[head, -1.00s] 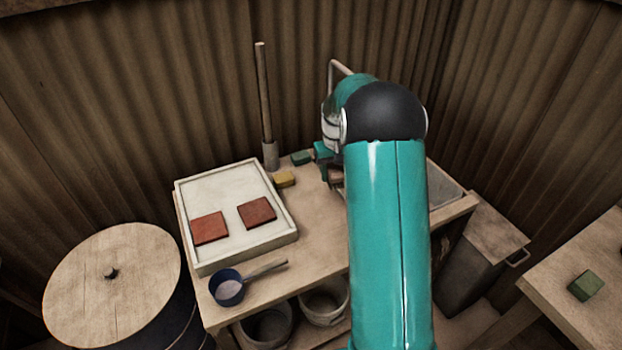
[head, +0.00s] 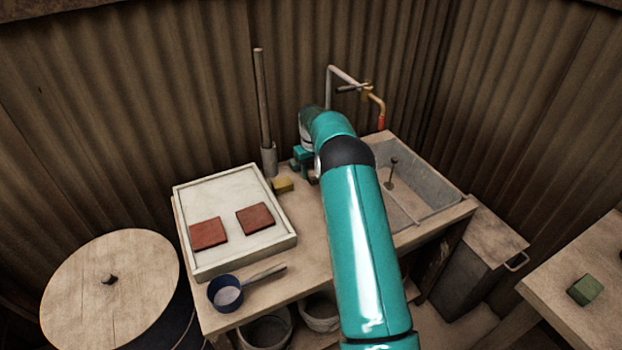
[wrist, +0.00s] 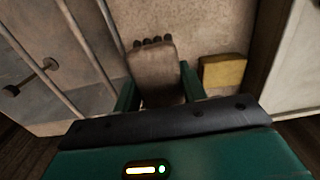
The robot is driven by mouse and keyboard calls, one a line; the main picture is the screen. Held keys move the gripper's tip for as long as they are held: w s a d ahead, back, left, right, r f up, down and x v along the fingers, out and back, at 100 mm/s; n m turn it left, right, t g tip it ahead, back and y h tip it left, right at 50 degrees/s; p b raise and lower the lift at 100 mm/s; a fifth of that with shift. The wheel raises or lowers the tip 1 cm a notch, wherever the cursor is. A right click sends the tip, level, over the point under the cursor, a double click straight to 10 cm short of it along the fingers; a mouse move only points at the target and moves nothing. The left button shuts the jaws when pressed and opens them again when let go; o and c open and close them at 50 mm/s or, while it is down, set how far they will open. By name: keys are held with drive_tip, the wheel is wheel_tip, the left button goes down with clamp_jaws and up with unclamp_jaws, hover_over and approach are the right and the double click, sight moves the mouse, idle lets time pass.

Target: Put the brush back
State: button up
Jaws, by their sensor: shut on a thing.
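The brush (wrist: 155,72) shows in the wrist view as a brownish block with a row of dark tufts at its far end. My gripper (wrist: 158,88) is shut on it, with a green finger on either side. In the head view my gripper (head: 303,160) is over the back of the wooden counter, between the yellow block and the sink. Only a small brown part of the brush (head: 313,177) shows there, beneath the gripper. I cannot tell whether the brush touches the counter.
A yellow block (head: 283,185) lies close left of my gripper. An upright rod (head: 262,100) stands in a grey socket behind it. A white-rimmed tray (head: 240,256) holds two red tiles. A grey sink (head: 425,190) with a tap is right. A blue dipper (head: 226,292) lies in front.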

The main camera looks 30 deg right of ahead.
drive_tip(key=shift+w+d+f, duration=0.25)
drive_tip(key=shift+w+f, duration=0.6)
drive_tip(key=shift+f, duration=1.8)
drive_tip(key=shift+f, duration=0.15)
drive_tip(key=o, duration=1.1)
